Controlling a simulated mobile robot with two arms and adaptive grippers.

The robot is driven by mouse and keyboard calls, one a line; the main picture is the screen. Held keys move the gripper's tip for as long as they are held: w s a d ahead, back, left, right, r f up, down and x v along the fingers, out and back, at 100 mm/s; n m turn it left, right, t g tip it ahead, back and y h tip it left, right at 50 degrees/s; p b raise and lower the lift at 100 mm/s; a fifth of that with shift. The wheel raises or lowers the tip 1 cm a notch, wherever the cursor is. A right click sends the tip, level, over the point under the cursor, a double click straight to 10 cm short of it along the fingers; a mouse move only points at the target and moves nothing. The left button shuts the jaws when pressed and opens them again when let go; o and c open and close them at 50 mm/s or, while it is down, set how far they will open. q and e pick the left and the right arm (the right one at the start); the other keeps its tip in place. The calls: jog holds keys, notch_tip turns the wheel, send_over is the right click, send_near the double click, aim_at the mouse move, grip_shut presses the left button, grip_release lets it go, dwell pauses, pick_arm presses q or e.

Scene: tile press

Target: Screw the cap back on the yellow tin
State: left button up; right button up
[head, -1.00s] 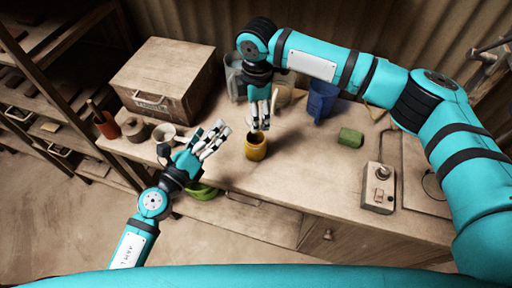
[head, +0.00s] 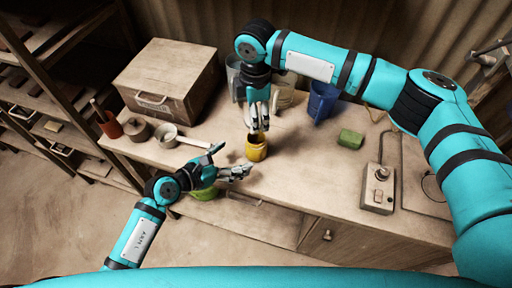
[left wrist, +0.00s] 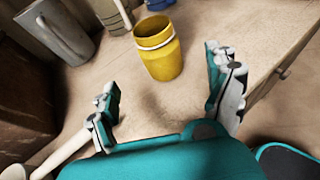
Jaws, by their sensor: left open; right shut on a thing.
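The yellow tin (head: 256,152) stands upright on the bench; it also shows in the left wrist view (left wrist: 160,55), with a pale ring below its rim. My right gripper (head: 260,128) points down at the tin's top and is shut. The cap cannot be made out separately; the fingers hide what they hold. My left gripper (head: 241,172) is open and empty, at the bench's front edge, in front and left of the tin. In the left wrist view its spread fingers (left wrist: 165,95) point toward the tin, with a gap between.
A white pan (head: 167,133), a brown pot (head: 137,130) and a red cup (head: 110,125) stand at left by a wooden box (head: 165,80). A blue container (head: 322,98) stands behind, a green block (head: 351,138) and a switch box (head: 378,188) at right. A green thing (head: 203,193) is below my left gripper.

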aim_at(257, 146)
pick_arm(q)
jog(key=x, duration=1)
jog(key=shift+w+d, duration=0.15)
jog(key=shift+d, duration=0.1)
jog(key=c, duration=1.8)
pick_arm(e)
jog(key=shift+f, duration=2.5)
